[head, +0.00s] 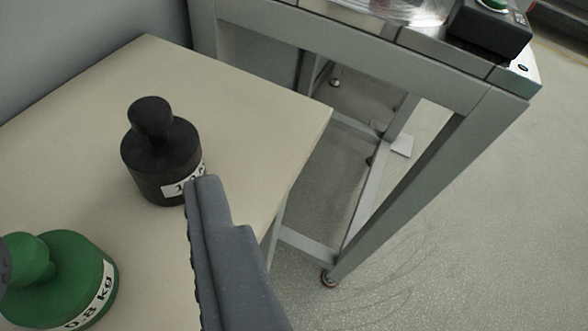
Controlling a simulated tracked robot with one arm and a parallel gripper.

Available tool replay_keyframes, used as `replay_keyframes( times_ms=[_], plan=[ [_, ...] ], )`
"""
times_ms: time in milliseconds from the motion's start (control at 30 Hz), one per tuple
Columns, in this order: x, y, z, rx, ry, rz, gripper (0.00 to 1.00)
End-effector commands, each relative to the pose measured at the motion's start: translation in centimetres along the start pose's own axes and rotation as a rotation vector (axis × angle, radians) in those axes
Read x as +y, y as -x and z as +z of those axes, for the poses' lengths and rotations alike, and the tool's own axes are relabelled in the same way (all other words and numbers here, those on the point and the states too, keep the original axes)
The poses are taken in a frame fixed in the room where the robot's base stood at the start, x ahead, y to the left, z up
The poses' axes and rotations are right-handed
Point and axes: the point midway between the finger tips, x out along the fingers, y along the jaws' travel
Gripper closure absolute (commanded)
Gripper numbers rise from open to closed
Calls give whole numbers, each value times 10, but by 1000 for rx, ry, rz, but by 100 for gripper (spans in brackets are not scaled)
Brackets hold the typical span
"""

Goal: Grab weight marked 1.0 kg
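The black weight (150,150) stands upright on the beige table, with a round knob on top. Its white label begins with "1", and the rest is partly hidden behind a finger of my gripper. My gripper (102,223) is open, with its right finger large in front of the black weight's lower right side. A small dark grey piece at the left edge looks like the other finger. Nothing is seen held between them. Whether the right finger touches the black weight, I cannot tell.
A green weight (72,275) marked 0.8 kg stands on the table (75,105) at the lower left, cut by the picture edge. A grey metal frame (440,75) stands close beyond the table's right edge, with a black box (490,35) on top. Open floor (490,230) lies right.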

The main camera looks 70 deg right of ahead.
Motion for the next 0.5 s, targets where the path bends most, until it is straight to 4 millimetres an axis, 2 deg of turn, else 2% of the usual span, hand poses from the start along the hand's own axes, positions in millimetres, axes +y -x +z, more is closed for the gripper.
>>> replay_keyframes(
  times_ms=[67,267,500],
  plan=[
    [6,-2,3,-2,1,12,51],
    [6,-19,4,0,0,12,51],
    [5,-52,5,0,0,10,51]
  ],
)
